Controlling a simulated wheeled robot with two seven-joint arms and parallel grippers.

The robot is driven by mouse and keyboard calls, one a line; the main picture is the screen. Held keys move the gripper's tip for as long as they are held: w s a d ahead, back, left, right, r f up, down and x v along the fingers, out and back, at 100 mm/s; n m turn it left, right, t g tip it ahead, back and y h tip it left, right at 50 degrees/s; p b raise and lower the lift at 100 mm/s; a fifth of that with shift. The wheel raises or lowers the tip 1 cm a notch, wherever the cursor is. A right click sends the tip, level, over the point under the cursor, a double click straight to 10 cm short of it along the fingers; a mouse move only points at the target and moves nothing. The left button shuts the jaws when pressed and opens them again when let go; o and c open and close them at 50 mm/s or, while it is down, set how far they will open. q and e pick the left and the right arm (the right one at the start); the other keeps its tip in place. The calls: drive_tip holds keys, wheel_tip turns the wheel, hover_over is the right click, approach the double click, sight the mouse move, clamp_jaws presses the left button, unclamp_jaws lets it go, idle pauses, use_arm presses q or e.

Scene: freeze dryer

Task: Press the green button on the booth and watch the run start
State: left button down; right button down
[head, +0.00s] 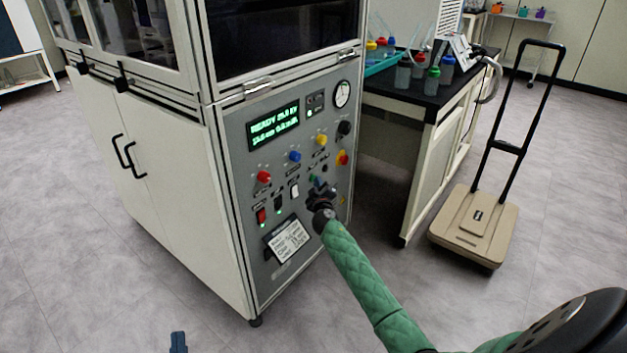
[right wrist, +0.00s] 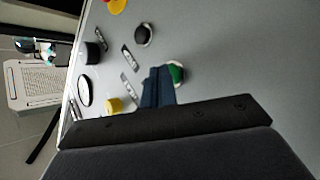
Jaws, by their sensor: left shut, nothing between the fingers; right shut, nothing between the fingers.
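The booth (head: 165,190) is a tall cabinet with a grey control panel (head: 240,165) on its front. Its lit green display (head: 273,125) begins with "READY"; the smaller text is hard to read. The green button (right wrist: 179,73) shows in the right wrist view, partly hidden behind the blue fingers of my right gripper (right wrist: 160,72). The fingers are shut and overlap the button's edge; I cannot tell whether they touch it. In the head view my right gripper (head: 318,190) is at the lower right panel, largely covering that area. My left gripper (head: 178,342) is shut at the bottom edge.
Red (head: 263,177), blue (head: 295,156) and yellow (head: 321,140) controls, rocker switches, a gauge (head: 342,94) and a label card (head: 289,241) surround the spot. A black-topped bench (head: 420,103) with bottles stands right of the booth.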

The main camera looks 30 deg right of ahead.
drive_tip(key=shift+w+a, duration=0.1)
drive_tip(key=shift+w, duration=0.1)
drive_tip(key=shift+s, duration=0.1)
idle(0.4)
drive_tip(key=shift+s+d, duration=0.3)
drive_tip(key=shift+s, duration=0.35)
drive_tip(key=shift+s, duration=0.1)
drive_tip(key=s, duration=0.1)
drive_tip(key=s+d, duration=0.1)
drive_tip(key=s, duration=0.1)
drive_tip(key=s+d, duration=0.1)
drive_tip(key=shift+s+p, duration=0.2)
drive_tip(key=shift+p, duration=0.15)
drive_tip(key=shift+a, duration=0.15)
idle(0.6)
